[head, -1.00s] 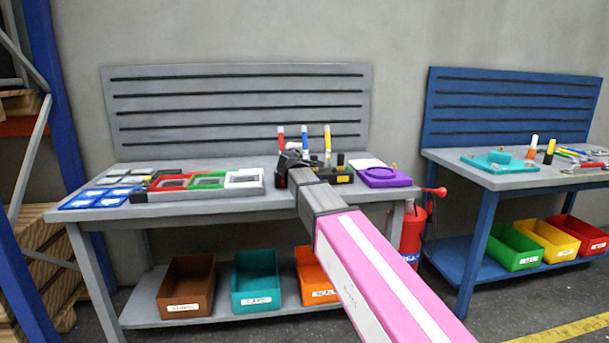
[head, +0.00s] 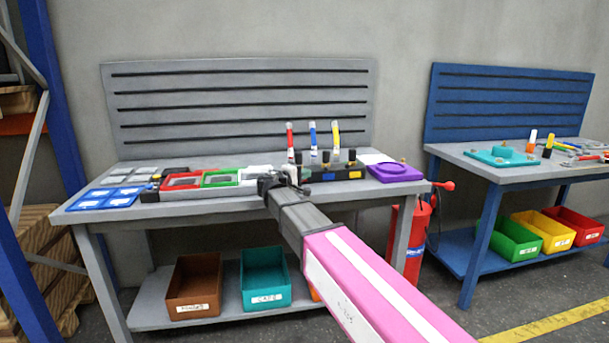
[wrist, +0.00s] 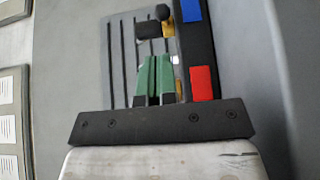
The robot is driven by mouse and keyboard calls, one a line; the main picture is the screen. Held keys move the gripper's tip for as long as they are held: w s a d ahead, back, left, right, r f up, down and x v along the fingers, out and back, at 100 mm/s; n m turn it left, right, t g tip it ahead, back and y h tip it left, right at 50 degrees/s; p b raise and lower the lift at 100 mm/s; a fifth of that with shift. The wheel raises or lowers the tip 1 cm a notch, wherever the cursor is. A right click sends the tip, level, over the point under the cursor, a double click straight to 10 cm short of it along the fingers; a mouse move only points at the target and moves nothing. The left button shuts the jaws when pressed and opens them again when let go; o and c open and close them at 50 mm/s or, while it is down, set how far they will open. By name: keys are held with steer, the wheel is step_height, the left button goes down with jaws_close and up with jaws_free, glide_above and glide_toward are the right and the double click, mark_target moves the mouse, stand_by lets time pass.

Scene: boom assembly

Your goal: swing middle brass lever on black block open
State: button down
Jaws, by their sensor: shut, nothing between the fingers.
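The black block (head: 341,174) stands on the grey bench, with coloured labels on its front and black-knobbed levers on top. The middle lever's black knob (head: 326,157) stands up behind the blue label. In the wrist view a brass lever (wrist: 168,28) with a black knob (wrist: 163,12) shows beside the blue label, beyond my fingertips. My gripper (wrist: 154,58) is shut and empty, its green fingers beside the red-label end of the block (wrist: 196,45). In the head view my gripper (head: 289,180) is at the block's left front, covering its left end. Contact cannot be told.
Red, blue and yellow-topped white markers (head: 313,140) stand behind the block. A purple tray (head: 396,173) is to its right. A slatted grey back panel (head: 240,105) rises behind the bench.

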steer(key=x, duration=0.7)
steer(key=shift+w, duration=0.15)
